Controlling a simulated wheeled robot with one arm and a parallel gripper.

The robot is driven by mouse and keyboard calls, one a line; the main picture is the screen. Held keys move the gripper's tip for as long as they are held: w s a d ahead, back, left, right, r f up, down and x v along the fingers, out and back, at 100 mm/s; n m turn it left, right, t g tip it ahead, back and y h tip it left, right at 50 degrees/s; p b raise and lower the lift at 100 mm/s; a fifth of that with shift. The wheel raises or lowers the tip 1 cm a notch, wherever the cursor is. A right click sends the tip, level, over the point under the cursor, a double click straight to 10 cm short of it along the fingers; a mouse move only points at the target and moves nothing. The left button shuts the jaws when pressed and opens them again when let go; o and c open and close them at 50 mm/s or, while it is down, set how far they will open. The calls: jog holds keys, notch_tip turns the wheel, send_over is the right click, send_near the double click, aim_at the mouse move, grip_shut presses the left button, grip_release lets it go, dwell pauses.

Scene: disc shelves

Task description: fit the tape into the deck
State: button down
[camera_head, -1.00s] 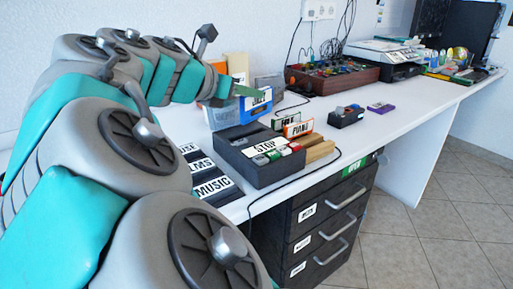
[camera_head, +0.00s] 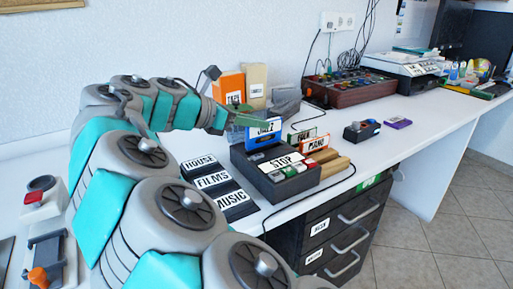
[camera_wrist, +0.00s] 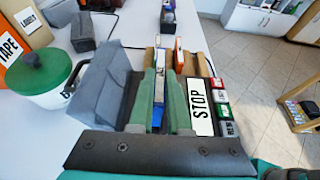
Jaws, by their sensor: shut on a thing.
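The blue tape (camera_head: 263,131) with a white JAZZ label stands upright at the back of the deck's top. The deck (camera_head: 247,164) is a dark box with a white STOP label and small coloured keys on its front slope. In the wrist view the tape (camera_wrist: 159,95) is an upright blue-white strip between the green fingers (camera_wrist: 162,102), beside the STOP label (camera_wrist: 200,107). The slot is hidden. I cannot tell whether the tape's lower edge is in it or just above it.
An orange TAPE box (camera_head: 230,84) stands behind. The table right of the small dark device (camera_head: 361,130) is mostly clear.

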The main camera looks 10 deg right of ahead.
aim_at(246, 137)
jog(key=shift+f+b, duration=2.15)
jog(key=shift+f, duration=0.2)
jog(key=shift+r, duration=0.1)
jog(key=c, duration=0.9)
grip_release()
jog(key=shift+a+r, duration=0.1)
jog(key=shift+a, duration=0.1)
jog(key=p+v, duration=0.2)
jog(key=v, duration=0.9)
jog(key=shift+s+a+r, duration=0.15)
jog(key=shift+s+a, duration=0.05)
jog(key=shift+s, duration=0.05)
